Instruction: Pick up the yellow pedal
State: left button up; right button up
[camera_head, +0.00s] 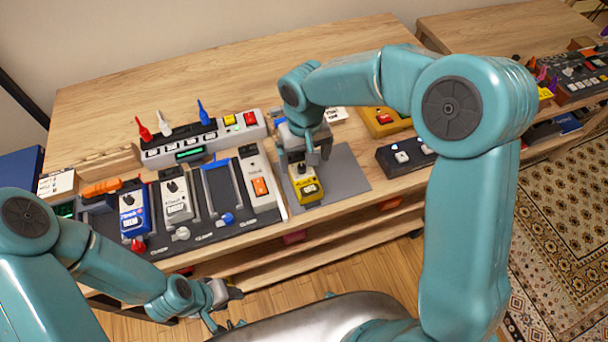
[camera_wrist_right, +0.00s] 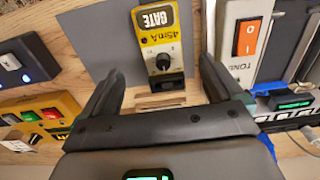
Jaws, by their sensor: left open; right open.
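The yellow pedal (camera_head: 307,189) stands on a grey mat (camera_head: 347,172) on the wooden bench, right of the pedalboard. My left gripper (camera_head: 222,301) is open and empty, low in front of the bench.
A pedalboard (camera_head: 203,238) with several pedals lies left of the mat; its white pedal with an orange switch (camera_head: 260,187) is close by. A dark pedal (camera_head: 404,155) and a yellow-orange box (camera_head: 382,121) stand to the right. The back of the bench is clear.

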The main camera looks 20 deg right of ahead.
aim_at(303, 168)
notch_tip(303, 168, down, 3)
jog(key=shift+w+a+r, duration=0.15)
jog(key=shift+f, duration=0.55)
notch_tip(303, 168, down, 4)
jog(key=shift+w+f+p, duration=0.15)
jog(key=shift+f+p, duration=0.1)
jog(key=shift+p, duration=0.35)
jog(key=shift+s+r, duration=0.1)
jog(key=shift+s, duration=0.1)
jog(key=shift+w, duration=0.15)
jog(key=c, duration=1.4)
jog(key=shift+r, duration=0.1)
